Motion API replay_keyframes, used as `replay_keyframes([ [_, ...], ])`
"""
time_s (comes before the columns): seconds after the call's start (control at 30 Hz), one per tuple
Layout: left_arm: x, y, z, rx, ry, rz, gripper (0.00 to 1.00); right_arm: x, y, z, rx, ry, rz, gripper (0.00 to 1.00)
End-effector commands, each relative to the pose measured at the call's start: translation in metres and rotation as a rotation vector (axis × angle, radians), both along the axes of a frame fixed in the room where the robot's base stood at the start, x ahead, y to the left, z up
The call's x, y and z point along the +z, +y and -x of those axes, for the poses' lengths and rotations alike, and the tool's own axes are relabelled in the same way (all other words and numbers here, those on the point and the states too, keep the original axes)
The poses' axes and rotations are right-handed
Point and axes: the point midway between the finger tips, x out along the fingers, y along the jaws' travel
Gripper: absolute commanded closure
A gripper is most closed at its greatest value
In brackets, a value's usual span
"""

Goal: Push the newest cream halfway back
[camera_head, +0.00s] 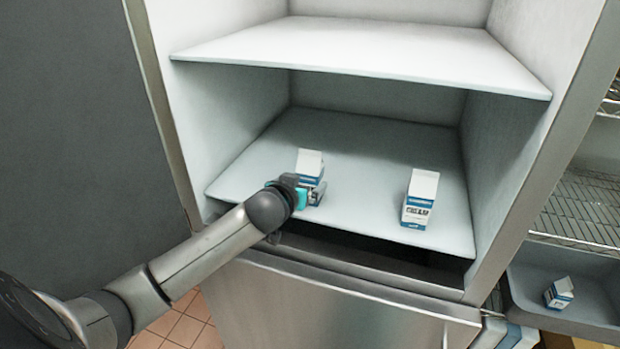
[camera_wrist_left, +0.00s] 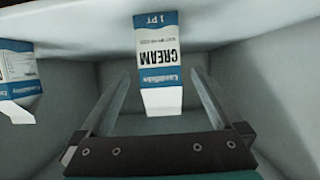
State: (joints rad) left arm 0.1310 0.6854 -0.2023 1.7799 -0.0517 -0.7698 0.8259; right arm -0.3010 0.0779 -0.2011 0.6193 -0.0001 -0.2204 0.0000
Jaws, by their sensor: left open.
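A white-and-blue cream carton (camera_head: 310,164) stands upright near the front left of the fridge's middle shelf (camera_head: 355,205). My left gripper (camera_head: 313,192) is at its front, partly hiding its lower part. In the left wrist view, which shows things upside down, this carton (camera_wrist_left: 160,62) stands between the two spread fingers (camera_wrist_left: 160,85); I cannot tell whether they touch it. A second cream carton (camera_head: 420,198) stands upright near the front right of the shelf. It also shows at the left edge of the wrist view (camera_wrist_left: 18,82). No dates are readable. My right gripper is out of view.
The shelf behind both cartons is clear. An upper shelf (camera_head: 360,45) hangs above, and side walls bound the space. A third small carton (camera_head: 559,293) lies tilted in a grey bin (camera_head: 535,312) at the lower right, beside a wire rack (camera_head: 580,208).

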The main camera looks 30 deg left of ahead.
Motion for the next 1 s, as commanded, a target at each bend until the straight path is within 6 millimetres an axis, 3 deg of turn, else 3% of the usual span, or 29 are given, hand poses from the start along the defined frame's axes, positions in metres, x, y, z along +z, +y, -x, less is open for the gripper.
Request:
replay_keyframes([
  [0.5, -0.020, 0.012, -0.047, -0.001, 0.000, 0.001, 0.00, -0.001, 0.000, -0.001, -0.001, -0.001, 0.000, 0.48],
  [0.97, -0.023, 0.013, -0.053, -0.001, 0.001, 0.000, 0.00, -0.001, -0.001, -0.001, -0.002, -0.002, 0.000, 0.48],
  [1.0, -0.023, 0.013, -0.053, -0.001, 0.001, 0.000, 0.03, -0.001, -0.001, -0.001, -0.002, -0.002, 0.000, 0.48],
])
